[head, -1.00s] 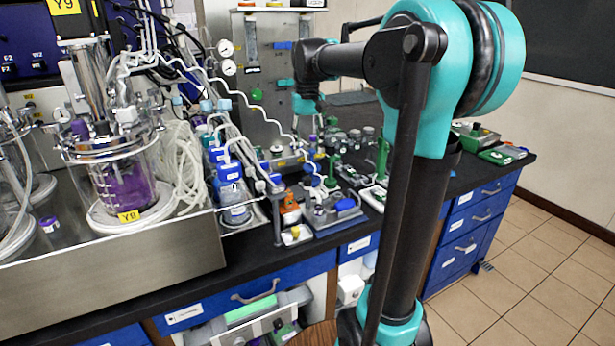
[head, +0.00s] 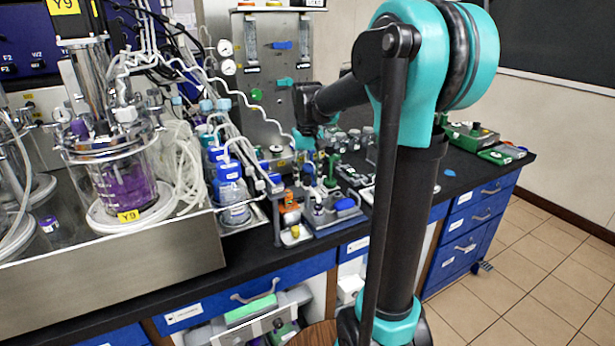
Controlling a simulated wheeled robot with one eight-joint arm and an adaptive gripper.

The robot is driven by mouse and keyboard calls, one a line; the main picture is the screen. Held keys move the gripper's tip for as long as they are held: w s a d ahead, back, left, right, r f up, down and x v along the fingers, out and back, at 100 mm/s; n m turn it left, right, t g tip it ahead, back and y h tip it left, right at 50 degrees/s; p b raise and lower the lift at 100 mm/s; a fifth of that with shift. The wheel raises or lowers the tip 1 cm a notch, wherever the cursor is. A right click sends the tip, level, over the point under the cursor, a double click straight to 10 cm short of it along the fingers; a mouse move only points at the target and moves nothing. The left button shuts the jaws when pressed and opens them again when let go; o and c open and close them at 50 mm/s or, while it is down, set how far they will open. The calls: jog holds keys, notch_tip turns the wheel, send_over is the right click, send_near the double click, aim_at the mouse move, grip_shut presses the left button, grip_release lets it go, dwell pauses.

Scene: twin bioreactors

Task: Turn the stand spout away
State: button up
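A small grey stand (head: 338,218) with blue, purple and green parts sits near the bench's front edge, right of the bottles. A green upright post (head: 331,170) rises at its back. I cannot single out a spout on it for sure. My gripper end (head: 305,140) hangs over the back of the bench, left of and beyond the green post, with a teal part showing. The fingers are too small and hidden to make out, and so is any contact with the stand.
Blue-capped bottles (head: 232,190) with white tubing stand close on the left. An orange item (head: 291,208) sits beside the grey stand. The glass bioreactor (head: 125,185) is farther left. Green boxes (head: 472,133) lie on the right end of the bench. My arm hides part of the bench.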

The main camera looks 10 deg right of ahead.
grip_shut()
jog(key=shift+m, duration=0.3)
jog(key=m, duration=0.5)
jog(key=shift+m, duration=0.3)
jog(key=m, duration=0.5)
jog(key=shift+a+m, duration=0.1)
jog(key=shift+m, duration=0.2)
dwell(0.5)
jog(key=shift+o, duration=0.5)
grip_release()
jog(key=shift+r, duration=0.1)
